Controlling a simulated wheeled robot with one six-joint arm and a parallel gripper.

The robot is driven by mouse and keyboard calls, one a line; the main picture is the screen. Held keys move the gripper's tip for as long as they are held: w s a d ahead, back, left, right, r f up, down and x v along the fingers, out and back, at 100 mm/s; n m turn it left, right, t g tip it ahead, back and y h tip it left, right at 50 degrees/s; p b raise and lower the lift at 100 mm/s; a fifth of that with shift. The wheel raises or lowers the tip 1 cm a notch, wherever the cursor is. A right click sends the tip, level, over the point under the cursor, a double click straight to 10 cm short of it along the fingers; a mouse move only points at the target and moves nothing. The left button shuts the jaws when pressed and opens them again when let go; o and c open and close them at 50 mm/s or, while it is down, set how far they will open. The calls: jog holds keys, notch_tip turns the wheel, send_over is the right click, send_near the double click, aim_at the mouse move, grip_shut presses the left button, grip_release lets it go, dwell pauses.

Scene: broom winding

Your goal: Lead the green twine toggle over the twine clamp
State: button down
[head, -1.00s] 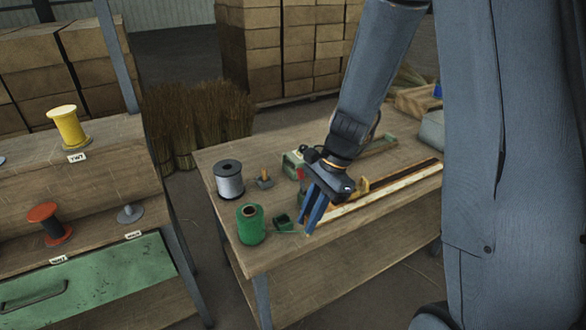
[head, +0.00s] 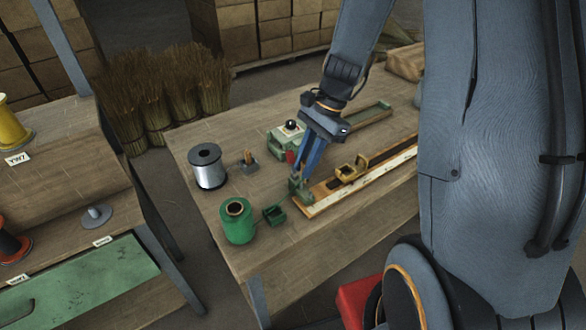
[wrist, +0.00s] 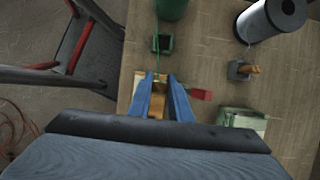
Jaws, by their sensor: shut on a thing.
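My gripper (head: 302,178) points down, its blue fingers close together over the near left end of the long rail. A grey-green block there, which looks like the twine clamp (head: 299,189), sits right at the fingertips. The green twine spool (head: 238,222) stands at the table's front left, with a small green guide (head: 274,215) beside it. In the wrist view green twine (wrist: 156,65) runs from the guide (wrist: 162,44) to between my fingers (wrist: 158,82). My gripper is shut on the toggle, which the fingers mostly hide. I cannot tell whether it touches the clamp.
A silver wire spool (head: 208,167) and a small block with a wooden peg (head: 248,162) stand at the left. A green device with a black knob (head: 289,137) is behind my gripper, near a red piece (head: 290,157). A brass bracket (head: 351,170) sits on the rail (head: 370,177).

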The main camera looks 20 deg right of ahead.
jog(key=w+d+p, duration=0.1)
jog(key=w+d, duration=0.2)
jog(key=d, duration=0.6)
